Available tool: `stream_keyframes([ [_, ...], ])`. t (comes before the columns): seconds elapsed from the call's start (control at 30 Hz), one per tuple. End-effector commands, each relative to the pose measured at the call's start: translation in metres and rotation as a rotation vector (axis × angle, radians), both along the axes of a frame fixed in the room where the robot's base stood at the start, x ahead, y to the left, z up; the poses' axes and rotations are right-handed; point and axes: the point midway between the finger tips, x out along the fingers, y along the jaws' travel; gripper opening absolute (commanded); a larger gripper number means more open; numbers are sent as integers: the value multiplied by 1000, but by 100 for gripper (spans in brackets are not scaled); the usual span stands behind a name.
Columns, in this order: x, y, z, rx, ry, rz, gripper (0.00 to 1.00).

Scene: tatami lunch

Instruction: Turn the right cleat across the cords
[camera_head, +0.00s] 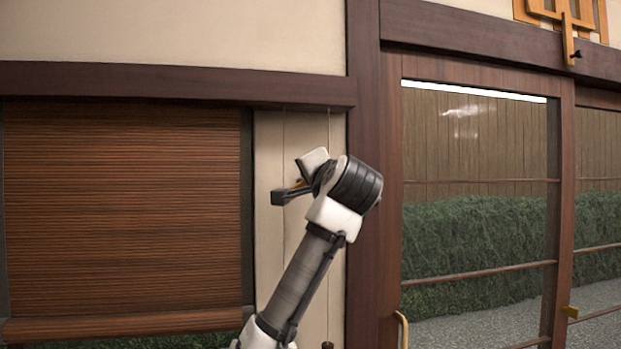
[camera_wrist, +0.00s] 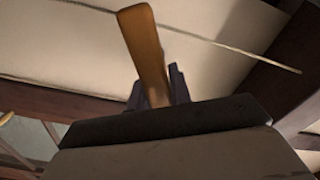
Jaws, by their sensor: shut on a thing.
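My gripper (camera_head: 290,190) is raised in front of the pale wall strip between the blind and the dark post. It is shut on an orange-brown cleat (camera_wrist: 147,48), which sticks out between the dark fingers (camera_wrist: 158,92) in the wrist view. In the head view only a small orange bit of the cleat (camera_head: 299,184) shows; the gripper hides most of it. A thin pale cord (camera_wrist: 225,47) runs at a slant past the cleat's far end in the wrist view. I cannot tell whether they touch. Thin cords (camera_head: 329,130) hang down the wall strip in the head view.
A brown slatted blind (camera_head: 120,190) hangs at left, its bottom bar (camera_head: 120,325) low in the window. A dark post (camera_head: 365,200) stands close right of my arm. Beyond it is a glazed sliding door (camera_head: 480,180) with a handle (camera_head: 403,328). A dark beam (camera_head: 170,83) runs above.

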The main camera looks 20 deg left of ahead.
Motion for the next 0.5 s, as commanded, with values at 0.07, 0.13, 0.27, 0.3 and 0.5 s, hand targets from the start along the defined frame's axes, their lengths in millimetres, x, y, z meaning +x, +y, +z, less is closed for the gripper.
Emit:
stream_keyframes([
  [0.07,0,-1,0,61,38,-2,0],
  [0.13,0,-1,0,114,74,-2,0],
  [0.27,1,-1,-2,201,134,-2,0],
  [0.3,1,-2,-2,226,151,-2,0],
  [0.5,1,-3,-4,329,220,-4,0],
])
